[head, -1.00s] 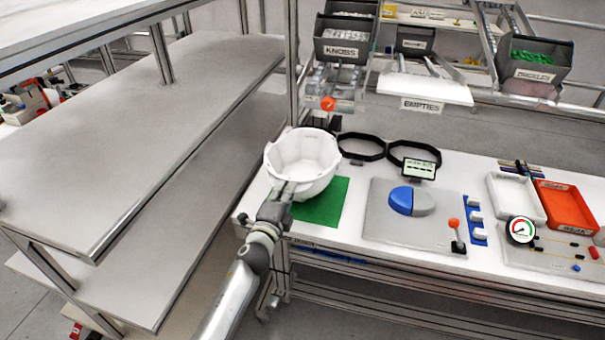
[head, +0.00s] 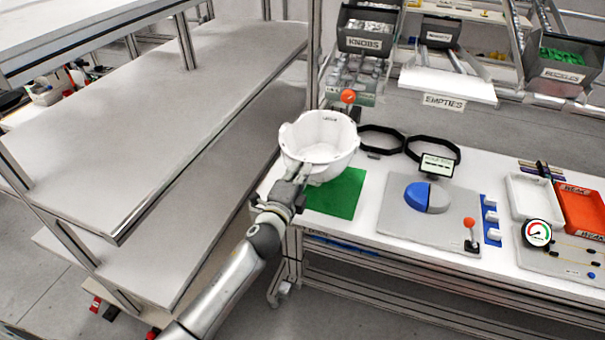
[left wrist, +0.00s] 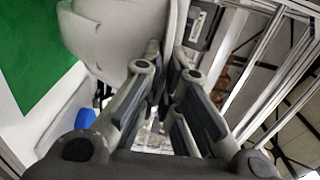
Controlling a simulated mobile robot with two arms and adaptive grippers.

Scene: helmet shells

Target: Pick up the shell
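The white helmet shell (head: 318,132) is bowl-shaped, with its open side up, over the back left part of the green mat (head: 340,196) at the left end of the bench. My left gripper (head: 302,175) is at the shell's near side, with its fingers closed on the wall. In the left wrist view the shell (left wrist: 110,35) fills the upper left, and its edge runs between the fingertips of my left gripper (left wrist: 167,60). The shell appears slightly raised off the bench. Its far underside is hidden. My right gripper is not in view.
A grey shelf rack (head: 150,120) stands close on the left. Two black rings (head: 382,139) lie behind the shell to the right. A grey board with a blue and grey disc (head: 428,197) is right of the mat. Bins and an orange knob (head: 348,97) are behind.

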